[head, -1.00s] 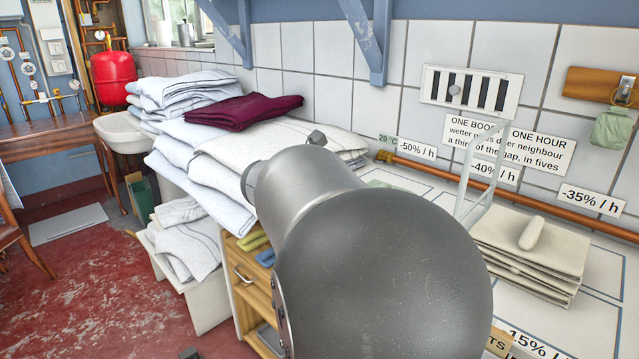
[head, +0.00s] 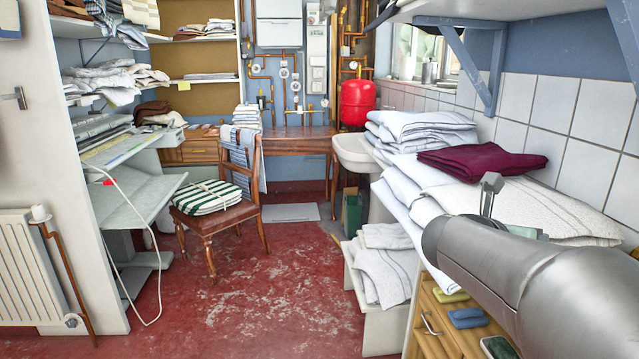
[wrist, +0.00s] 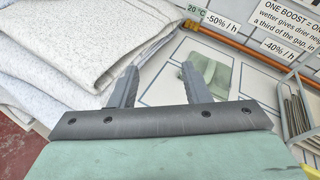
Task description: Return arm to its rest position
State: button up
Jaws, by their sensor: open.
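My arm reaches in from the lower right of the head view, its grey links beside the worktop. My gripper shows in the wrist view (wrist: 157,84), its two grey fingers spread apart with nothing between them. A folded white towel (wrist: 75,45) lies to the left of the fingers. A pale green cloth (wrist: 208,72) lies on the marked worktop (wrist: 165,88) just beyond the right finger. In the head view, a small grey part sticks up past the arm's end, and I cannot tell whether it is a finger.
White linen (head: 420,128) and a maroon cloth (head: 482,160) are piled beside my arm. A wooden drawer unit (head: 428,318) stands below. A chair (head: 210,221) with a striped cushion, a radiator (head: 32,270) and an ironer (head: 135,190) stand left. The red floor (head: 260,290) between is clear.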

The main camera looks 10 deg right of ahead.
jog(key=w+a+r+n+t+y+p, duration=0.45)
jog(key=w+a+n+t+y, duration=0.2)
jog(key=a+n, duration=0.65)
jog(key=s+a+f+n+y+p, duration=0.25)
jog(key=a+n+y+p, duration=0.35)
jog(key=a+n, duration=0.65)
jog(key=s+a+f+n+g+y+p, duration=0.3)
jog(key=s+f+n+g, duration=0.3)
jog(key=s+n, duration=0.5)
jog(key=s+d+f+n+g+h+p, duration=0.1)
jog(key=s+d+f+n+g+p, duration=0.1)
jog(key=s+n+g, duration=0.4)
jog(key=s+n+p, duration=0.1)
jog(key=s+n, duration=0.2)
jog(key=s, duration=0.1)
jog(key=shift+n, duration=0.35)
jog(key=shift+d+h, duration=0.1)
jog(key=shift+h, duration=0.15)
